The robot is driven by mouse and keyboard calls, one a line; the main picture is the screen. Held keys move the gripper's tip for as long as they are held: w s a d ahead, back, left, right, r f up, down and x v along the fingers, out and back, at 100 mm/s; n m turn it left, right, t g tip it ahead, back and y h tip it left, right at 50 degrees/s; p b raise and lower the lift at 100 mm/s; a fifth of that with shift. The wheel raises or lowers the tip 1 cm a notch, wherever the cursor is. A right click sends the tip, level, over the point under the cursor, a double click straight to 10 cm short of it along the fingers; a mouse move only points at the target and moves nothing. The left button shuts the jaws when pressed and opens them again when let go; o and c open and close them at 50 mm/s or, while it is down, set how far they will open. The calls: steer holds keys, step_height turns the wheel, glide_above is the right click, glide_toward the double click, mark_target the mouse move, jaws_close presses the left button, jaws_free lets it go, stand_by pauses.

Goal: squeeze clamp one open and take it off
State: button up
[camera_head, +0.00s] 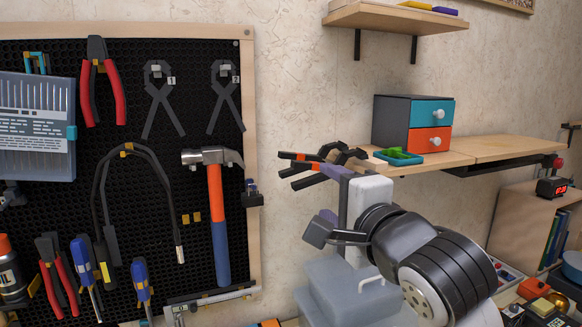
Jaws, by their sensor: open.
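Clamp one (160,97) is a dark grey spring clamp high on the black pegboard, marked by a small tag "1". Its two handles spread downward and its jaws are at the top; what the jaws close on is too dark to tell. A like clamp, clamp two (223,95), hangs to its right, with tag "2". My gripper (287,170), with dark, orange-marked fingers, is to the right of the pegboard frame and lower than both clamps. It points left, is open and appears empty, apart from clamp one. My arm partly hides the wall behind it.
Below the clamps hang a hammer (218,215) and a black looped tool (110,205). Red-handled pliers (98,82) hang left of clamp one. A wooden shelf (440,158) with a small drawer box (413,125) is to the right. Bare wall separates pegboard and shelf.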

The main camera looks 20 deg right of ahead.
mark_target(305, 182)
steer(key=shift+w+a+r, duration=0.1)
steer(key=shift+w, duration=2.4)
steer(key=shift+w+a, duration=0.1)
steer(key=shift+w, duration=2.4)
steer(key=c, duration=1.2)
steer(key=shift+c, duration=0.2)
steer(key=shift+p, duration=0.3)
steer(key=a+p, duration=0.1)
steer(key=a, duration=0.6)
steer(key=shift+s+a, duration=0.15)
steer(key=shift+a, duration=0.1)
